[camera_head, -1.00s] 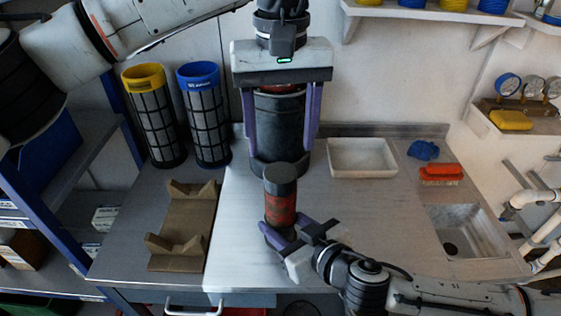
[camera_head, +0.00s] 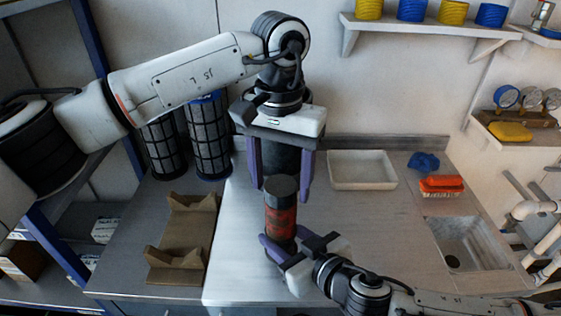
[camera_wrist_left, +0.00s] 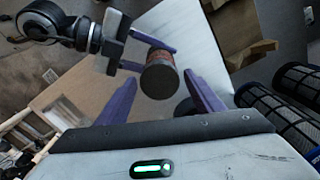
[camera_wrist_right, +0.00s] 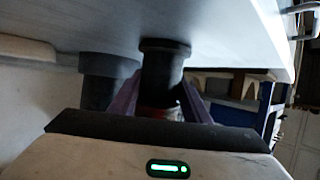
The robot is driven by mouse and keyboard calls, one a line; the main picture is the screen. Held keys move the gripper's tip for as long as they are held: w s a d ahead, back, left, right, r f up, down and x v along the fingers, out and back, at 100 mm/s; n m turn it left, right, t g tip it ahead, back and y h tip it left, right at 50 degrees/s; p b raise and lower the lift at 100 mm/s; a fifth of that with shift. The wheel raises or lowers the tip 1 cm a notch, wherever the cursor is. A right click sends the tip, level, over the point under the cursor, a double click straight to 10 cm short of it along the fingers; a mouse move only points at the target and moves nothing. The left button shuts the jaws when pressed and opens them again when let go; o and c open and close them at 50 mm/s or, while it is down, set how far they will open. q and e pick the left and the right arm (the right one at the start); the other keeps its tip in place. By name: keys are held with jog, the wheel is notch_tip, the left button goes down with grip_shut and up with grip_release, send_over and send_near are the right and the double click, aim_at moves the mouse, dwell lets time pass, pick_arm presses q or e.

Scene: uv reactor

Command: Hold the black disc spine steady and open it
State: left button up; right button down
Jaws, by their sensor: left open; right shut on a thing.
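The black disc spine, a dark upright cylinder with a red stack around its middle (camera_head: 281,216) and a black cap (camera_head: 281,187), is over the metal counter. My right gripper (camera_head: 283,243) is shut on its lower part from the near right. My left gripper (camera_head: 280,192) is open and points down, its purple fingers just above and behind the cap, not closed on it. In the left wrist view the cap (camera_wrist_left: 158,80) lies beyond the open fingers. In the right wrist view a dark end of the spine (camera_wrist_right: 163,62) shows between the fingers.
A large dark housing (camera_head: 282,158) stands behind the left fingers. A brown cradle (camera_head: 184,235) is on the left, with two mesh cartridges (camera_head: 209,145) behind it. A white tray (camera_head: 362,184), an orange brush (camera_head: 441,186) and a sink (camera_head: 462,247) are on the right.

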pick_arm(q)
jog(key=shift+f, duration=0.45)
pick_arm(e)
jog(key=shift+r, duration=0.1)
pick_arm(q)
jog(key=shift+c, duration=0.4)
